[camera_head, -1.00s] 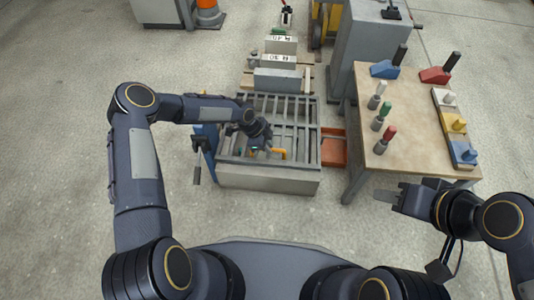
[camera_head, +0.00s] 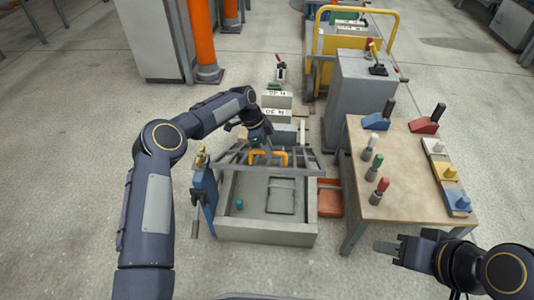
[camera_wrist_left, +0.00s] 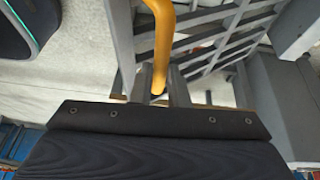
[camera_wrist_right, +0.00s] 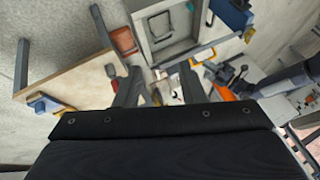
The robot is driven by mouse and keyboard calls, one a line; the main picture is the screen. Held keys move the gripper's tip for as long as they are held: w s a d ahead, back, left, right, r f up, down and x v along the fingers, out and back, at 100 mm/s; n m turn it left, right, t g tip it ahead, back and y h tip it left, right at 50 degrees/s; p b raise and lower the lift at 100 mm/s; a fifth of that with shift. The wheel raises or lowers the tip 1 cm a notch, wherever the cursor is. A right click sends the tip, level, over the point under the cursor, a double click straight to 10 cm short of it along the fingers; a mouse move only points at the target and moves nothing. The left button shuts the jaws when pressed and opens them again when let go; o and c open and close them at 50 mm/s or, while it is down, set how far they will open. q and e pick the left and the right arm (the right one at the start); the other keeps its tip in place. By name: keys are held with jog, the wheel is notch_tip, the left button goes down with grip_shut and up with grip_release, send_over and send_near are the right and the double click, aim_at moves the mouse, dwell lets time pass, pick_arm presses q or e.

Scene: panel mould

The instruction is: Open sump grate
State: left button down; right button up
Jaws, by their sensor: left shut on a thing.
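The grey barred sump grate (camera_head: 305,160) is tilted up at the back of the sump box (camera_head: 262,237), with its front side raised. My left gripper (camera_head: 266,146) is shut on the grate's orange handle (camera_head: 283,158); in the left wrist view the handle (camera_wrist_left: 163,40) runs between the two fingers (camera_wrist_left: 160,85). The grate's bars (camera_wrist_left: 215,45) also show there. The open sump shows its grey floor, a small teal thing (camera_head: 239,204) and a square frame (camera_head: 281,196). My right gripper (camera_head: 385,247) is empty; its fingers stand apart in the right wrist view (camera_wrist_right: 157,88).
A wooden table (camera_head: 400,185) with coloured-handled tools stands right of the sump. An orange-red tray (camera_head: 329,201) lies between them. A blue panel (camera_head: 204,195) stands at the sump's left. Weight blocks (camera_head: 277,100) and a grey cabinet (camera_head: 358,100) are behind.

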dwell(0.3)
jog(key=shift+w+f, duration=0.1)
jog(key=shift+w, duration=0.15)
jog(key=c, duration=0.4)
jog(key=w+m, duration=0.1)
jog(key=w, duration=0.1)
jog(key=w+m, duration=0.1)
jog(key=w+f, duration=0.1)
jog(key=w, duration=0.1)
jog(key=shift+w+a+m+t, duration=0.3)
jog(key=shift+w+m, duration=0.05)
jog(key=shift+m, duration=0.05)
grip_shut()
jog(key=w+a+f+m+t, duration=0.2)
jog(key=w+a+f+m, duration=0.4)
jog(key=w, duration=0.3)
jog(key=w+a+f+m+t, duration=0.2)
jog(key=w+a+f+m, duration=0.2)
jog(key=w+f+m, duration=0.35)
jog(key=s+a+f+m+t+h, duration=0.2)
jog(key=a+f+m+t+h, duration=0.15)
jog(key=f+m, duration=1.1)
jog(key=w+r+m, duration=0.3)
jog(key=w, duration=0.8)
jog(key=shift+w+a+m, duration=0.25)
jog(key=shift+w+m, duration=0.05)
